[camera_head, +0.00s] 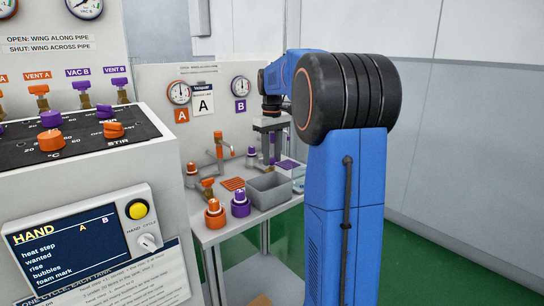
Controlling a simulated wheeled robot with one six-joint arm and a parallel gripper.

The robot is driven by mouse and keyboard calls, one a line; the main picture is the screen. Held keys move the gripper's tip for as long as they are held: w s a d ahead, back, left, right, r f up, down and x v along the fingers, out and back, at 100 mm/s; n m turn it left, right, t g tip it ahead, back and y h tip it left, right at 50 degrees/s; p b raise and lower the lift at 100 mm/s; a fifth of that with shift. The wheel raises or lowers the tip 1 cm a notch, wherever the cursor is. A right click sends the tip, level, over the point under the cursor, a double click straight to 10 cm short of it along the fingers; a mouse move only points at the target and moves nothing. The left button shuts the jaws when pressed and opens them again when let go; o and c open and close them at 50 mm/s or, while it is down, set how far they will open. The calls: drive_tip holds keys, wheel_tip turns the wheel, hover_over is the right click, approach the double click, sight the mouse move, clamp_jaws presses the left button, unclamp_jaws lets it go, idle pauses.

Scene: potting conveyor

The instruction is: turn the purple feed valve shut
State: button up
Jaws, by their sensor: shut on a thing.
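My gripper (268,148) points down over the back right of the white bench, below the purple B gauge. It is shut on what appears to be the purple feed valve. The fingers and the small view hide most of that valve, and I cannot tell which way its wing lies. A purple-capped fitting (251,152) stands just left of the fingers. The matching orange tap (218,138) stands further left on the bench.
A grey bin (268,188) sits in front of my gripper. Orange (214,212) and purple (240,203) capped bottles stand at the front edge. The control console (80,190) blocks the left. Green floor (430,270) lies open at right.

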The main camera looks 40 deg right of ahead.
drive_tip(key=o, duration=1)
drive_tip(key=shift+o, duration=0.2)
drive_tip(key=shift+r, duration=0.1)
wheel_tip(320, 180, up, 17)
drive_tip(key=shift+r, duration=0.1)
